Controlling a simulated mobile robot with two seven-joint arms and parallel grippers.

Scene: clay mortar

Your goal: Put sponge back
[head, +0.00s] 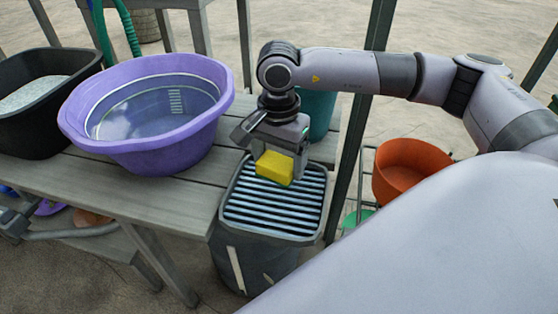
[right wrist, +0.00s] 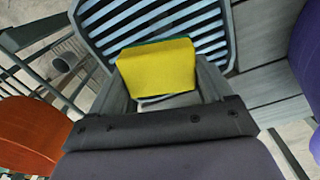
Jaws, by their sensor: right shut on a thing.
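A yellow sponge (head: 274,168) with a thin green layer is between the fingers of my right gripper (head: 278,150) in the head view. The gripper is shut on it, pointing down over a grey bin with a slatted blue-grey top (head: 270,208). In the right wrist view the sponge (right wrist: 157,69) is at the fingertips, with the slatted top (right wrist: 130,22) behind it. I cannot tell whether the sponge touches the slats. My left gripper is not clearly in view; only a grey arm part shows at the lower left.
A purple basin of water (head: 150,150) stands on the grey wooden table (head: 190,195), beside a black tub (head: 35,140). A teal container (head: 318,112) is behind my right gripper. An orange bowl (head: 400,175) sits on a rack to the right, past a dark upright post (head: 352,140).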

